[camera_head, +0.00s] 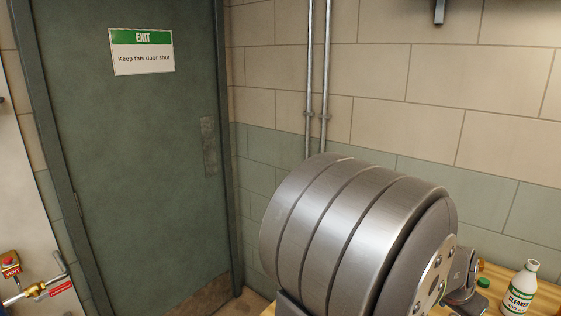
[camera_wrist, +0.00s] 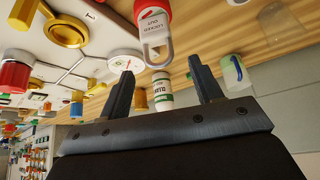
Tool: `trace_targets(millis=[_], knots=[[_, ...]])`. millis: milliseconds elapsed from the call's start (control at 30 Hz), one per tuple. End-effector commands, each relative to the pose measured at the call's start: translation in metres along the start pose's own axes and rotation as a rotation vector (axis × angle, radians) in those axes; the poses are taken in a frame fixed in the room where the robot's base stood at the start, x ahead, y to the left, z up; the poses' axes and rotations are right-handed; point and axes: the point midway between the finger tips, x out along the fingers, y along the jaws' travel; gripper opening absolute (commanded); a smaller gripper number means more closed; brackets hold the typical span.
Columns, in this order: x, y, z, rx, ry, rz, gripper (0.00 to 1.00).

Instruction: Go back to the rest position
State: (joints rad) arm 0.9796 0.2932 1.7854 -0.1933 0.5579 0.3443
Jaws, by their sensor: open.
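My gripper (camera_wrist: 160,70) shows in the wrist view with its two dark fingers spread apart and nothing held between them. A white bottle with a green label (camera_wrist: 162,92) shows in the gap between the fingers, and I cannot tell how far beyond them it is. In the head view my large grey arm joint fills the lower middle, and the gripper itself is not seen there.
A red and white "LOCKED OUT" padlock (camera_wrist: 153,18) lies close ahead of the fingers. A yellow ring handle (camera_wrist: 62,30), a red knob (camera_wrist: 14,76) and a clear container (camera_wrist: 236,76) are around. The cleaner bottle (camera_head: 520,288) stands on a wooden top. A green door (camera_head: 130,160) and pipes (camera_head: 309,80) are behind.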

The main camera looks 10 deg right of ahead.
Motion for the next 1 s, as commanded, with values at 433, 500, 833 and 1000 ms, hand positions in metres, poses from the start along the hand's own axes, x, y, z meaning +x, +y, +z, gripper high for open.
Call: trace_targets(millis=[433, 500, 833, 1000], knots=[[-0.077, -0.001, -0.001, 0.000, 0.004, -0.002, 0.59], [-0.082, 0.000, 0.001, 0.000, -0.002, 0.000, 0.59], [-0.020, 0.000, 0.001, 0.000, -0.005, 0.001, 0.59], [0.007, 0.000, 0.001, 0.000, -0.004, 0.001, 0.59]])
